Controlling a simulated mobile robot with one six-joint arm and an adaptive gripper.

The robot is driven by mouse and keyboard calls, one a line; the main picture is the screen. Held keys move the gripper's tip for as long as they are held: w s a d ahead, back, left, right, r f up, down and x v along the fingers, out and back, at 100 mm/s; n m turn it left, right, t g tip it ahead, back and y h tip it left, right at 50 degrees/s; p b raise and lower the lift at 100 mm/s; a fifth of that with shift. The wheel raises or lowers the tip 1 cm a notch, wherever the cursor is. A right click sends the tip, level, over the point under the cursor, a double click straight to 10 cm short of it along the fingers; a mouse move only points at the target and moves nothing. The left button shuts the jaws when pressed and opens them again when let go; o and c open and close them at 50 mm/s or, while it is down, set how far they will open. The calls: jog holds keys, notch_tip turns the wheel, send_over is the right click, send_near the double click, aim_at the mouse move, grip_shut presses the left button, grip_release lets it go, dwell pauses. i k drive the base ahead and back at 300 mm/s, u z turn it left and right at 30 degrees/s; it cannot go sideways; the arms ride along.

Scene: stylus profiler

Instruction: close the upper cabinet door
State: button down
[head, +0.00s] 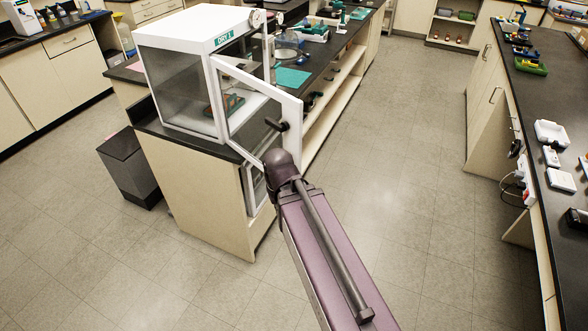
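The upper cabinet (180,30) is a white box with clear sides and a green "DRY 1" label, standing on the end of the dark counter. Its white-framed clear door (290,100) stands open, swung outward to the right. A dark handle-like piece (276,125) shows at the door's lower right part; I cannot tell whether it belongs to the door. My purple arm reaches up from the bottom, and its dark joint overlaps the door's lower edge in the picture. My gripper is not visible; I cannot tell whether anything touches the door.
A second white-framed front (250,188) is set in the counter's base below. A grey bin (130,168) stands on the floor at left. The right bench (540,110) carries several small devices. The floor aisle (400,170) between the benches is clear.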

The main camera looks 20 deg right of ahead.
aim_at(292, 107)
jog(key=u, duration=0.25)
jog(key=k, duration=0.3)
jog(key=z, duration=1.55)
jog(key=k, duration=0.35)
jog(key=u, duration=1.55)
